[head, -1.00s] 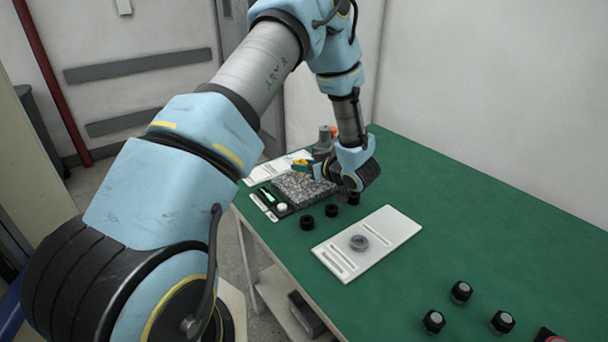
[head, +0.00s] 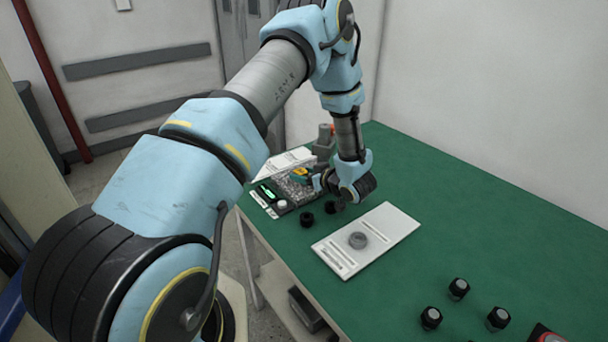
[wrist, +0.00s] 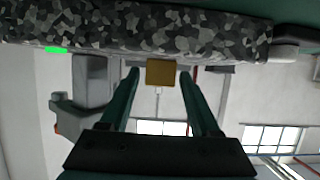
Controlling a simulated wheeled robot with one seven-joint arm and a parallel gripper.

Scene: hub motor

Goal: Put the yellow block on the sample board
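The yellow block (wrist: 160,72) shows between my gripper's two dark teal fingers in the wrist view, with a narrow gap on each side. It is at the edge of a speckled grey slab. In the head view it is a small yellow patch (head: 299,172) above the slab, partly hidden by my gripper (head: 309,178). My gripper (wrist: 160,78) is open, its fingers lying nearly level.
The slab (wrist: 150,35) belongs to a device with a green display (head: 265,190). Behind it are a white panel (head: 284,161) and a grey upright part (head: 324,141). Black knobs (head: 306,219) stand nearby; several more (head: 431,318) stand at the front right.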

